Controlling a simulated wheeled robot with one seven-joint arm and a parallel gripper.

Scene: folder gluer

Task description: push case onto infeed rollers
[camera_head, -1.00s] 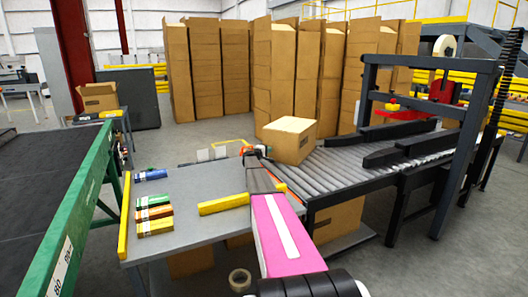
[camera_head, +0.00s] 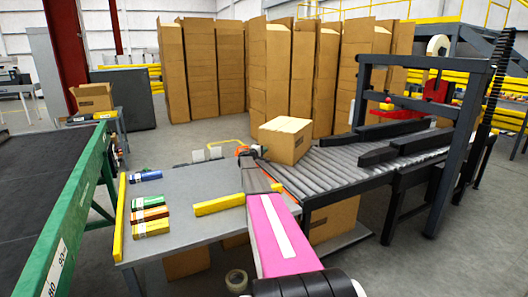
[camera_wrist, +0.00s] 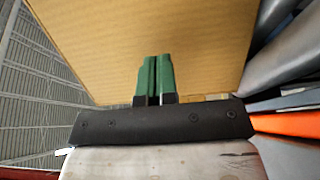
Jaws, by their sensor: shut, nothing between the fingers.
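The case (camera_head: 285,142) is a closed brown carton. It stands upright on the near left end of the grey infeed rollers (camera_head: 345,172). My gripper (camera_head: 250,151) is at the left side of the case, at the end of my pink and grey arm. In the wrist view the case's flat cardboard face (camera_wrist: 200,50) fills most of the picture. My gripper's green fingers (camera_wrist: 154,78) are shut together with nothing between them, pointing at that face. They look at or very near the face; contact cannot be told for sure. The case's far side is hidden.
A grey table (camera_head: 185,225) left of the rollers carries several small cartons and a yellow bar (camera_head: 219,204). Dark side guides (camera_head: 392,153) and a black frame (camera_head: 446,150) stand farther along the rollers. Rollers right of the case are clear.

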